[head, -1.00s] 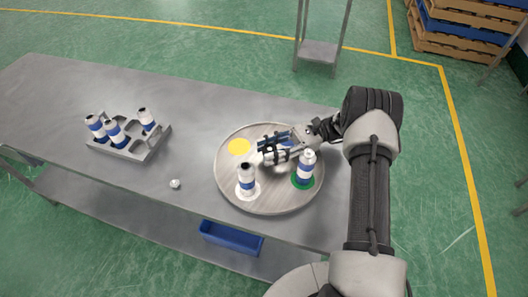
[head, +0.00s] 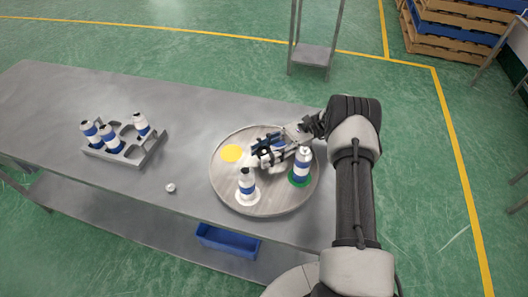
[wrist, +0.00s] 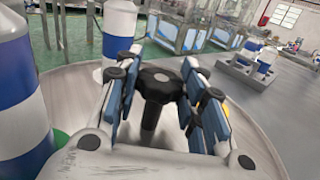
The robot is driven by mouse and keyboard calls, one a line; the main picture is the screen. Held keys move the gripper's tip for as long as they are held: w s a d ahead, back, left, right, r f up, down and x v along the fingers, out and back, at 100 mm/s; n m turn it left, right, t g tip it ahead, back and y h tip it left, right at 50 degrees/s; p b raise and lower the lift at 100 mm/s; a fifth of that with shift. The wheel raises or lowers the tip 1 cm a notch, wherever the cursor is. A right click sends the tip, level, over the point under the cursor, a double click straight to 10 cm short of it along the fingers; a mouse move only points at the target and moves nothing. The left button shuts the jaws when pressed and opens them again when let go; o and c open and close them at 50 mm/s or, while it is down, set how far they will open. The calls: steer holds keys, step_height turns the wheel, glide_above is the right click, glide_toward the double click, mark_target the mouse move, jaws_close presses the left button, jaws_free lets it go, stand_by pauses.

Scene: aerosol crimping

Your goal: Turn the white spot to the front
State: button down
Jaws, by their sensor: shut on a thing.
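The round turntable (head: 225,185) lies on the table's near right part. Its white spot (head: 257,196) is at the near edge, left of centre, under a white-and-blue can (head: 246,183). The green spot (head: 292,182) is at the right under another can (head: 302,163). The yellow spot (head: 232,153) is bare at the far left. My gripper (head: 262,152) is over the middle of the turntable. In the wrist view its blue-padded fingers (wrist: 152,105) are shut on the black knob (wrist: 158,83) on its stem. The turntable's far right part is partly hidden by my arm.
A grey rack (head: 130,153) with several cans stands on the table's left. A small white piece (head: 170,188) lies left of the turntable. A blue bin (head: 228,240) is on the shelf below. Cans stand close beside my gripper.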

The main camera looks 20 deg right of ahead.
steer(key=c, duration=1)
jaws_free()
steer(key=shift+r, duration=0.2)
steer(key=s+a+r+n+t+h, duration=0.1)
steer(key=s+a+r+n+h, duration=0.3)
steer(key=r, duration=0.3)
steer(key=s+a+r+n+h, duration=0.1)
steer(key=s+r+n+h, duration=0.1)
steer(key=s+r+h, duration=0.45)
steer(key=s+d+r+n+t+h, duration=0.1)
steer(key=s+r+n+t+h, duration=0.1)
steer(key=s, duration=0.5)
steer(key=s+d+r+n+t+h, duration=0.2)
steer(key=s+n+t+h, duration=0.3)
steer(key=s, duration=0.3)
steer(key=shift+d+r+n+t, duration=0.3)
steer(key=shift+r+n+t, duration=0.4)
steer(key=shift+n+t, duration=0.2)
